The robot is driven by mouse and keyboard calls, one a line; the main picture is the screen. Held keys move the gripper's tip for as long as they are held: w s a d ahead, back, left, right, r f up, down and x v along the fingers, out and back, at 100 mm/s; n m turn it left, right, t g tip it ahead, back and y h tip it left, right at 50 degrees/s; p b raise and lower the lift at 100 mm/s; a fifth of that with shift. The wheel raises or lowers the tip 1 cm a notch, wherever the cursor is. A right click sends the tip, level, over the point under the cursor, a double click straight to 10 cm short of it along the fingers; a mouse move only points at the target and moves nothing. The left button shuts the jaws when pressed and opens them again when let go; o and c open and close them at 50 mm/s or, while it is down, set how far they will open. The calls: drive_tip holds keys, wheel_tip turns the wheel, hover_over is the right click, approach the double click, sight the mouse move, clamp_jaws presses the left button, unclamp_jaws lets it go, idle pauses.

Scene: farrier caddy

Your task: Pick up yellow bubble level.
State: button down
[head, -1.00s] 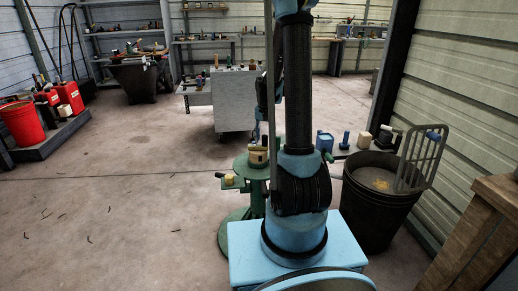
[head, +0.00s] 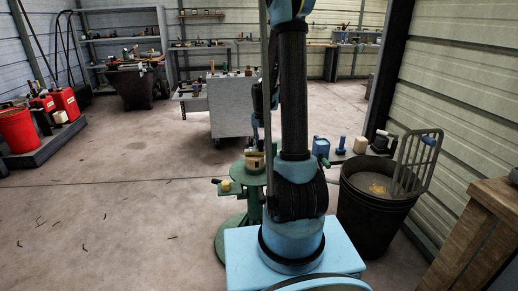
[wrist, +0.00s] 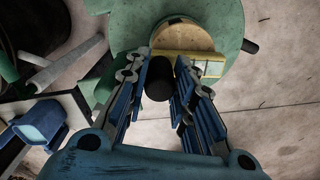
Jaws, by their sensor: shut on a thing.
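The yellow bubble level (wrist: 206,66) shows in the wrist view as a yellow bar lying across a round tan block. Both are on the round green stand top (wrist: 226,20). My gripper (wrist: 161,72) reaches over the stand, with its blue fingers closed on either side of a short black cylinder. This cylinder (wrist: 159,82) sits between the fingers and covers part of the level's left end. What the cylinder belongs to is hidden. In the head view, the tan block (head: 255,163) shows on the stand, and my arm hides most of the gripper.
A black bin (head: 376,215) with a grey rack stands right of the stand. A wooden bench (head: 494,205) is at the near right. A grey cabinet (head: 234,105) is behind. A red bucket (head: 16,130) is far left. The floor on the left is mostly clear.

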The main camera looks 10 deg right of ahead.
wheel_tip(320, 180, up, 10)
drive_tip(key=shift+f, duration=0.2)
idle(0.3)
drive_tip(key=c, duration=1.9)
unclamp_jaws()
drive_tip(key=shift+c, duration=0.2)
clamp_jaws()
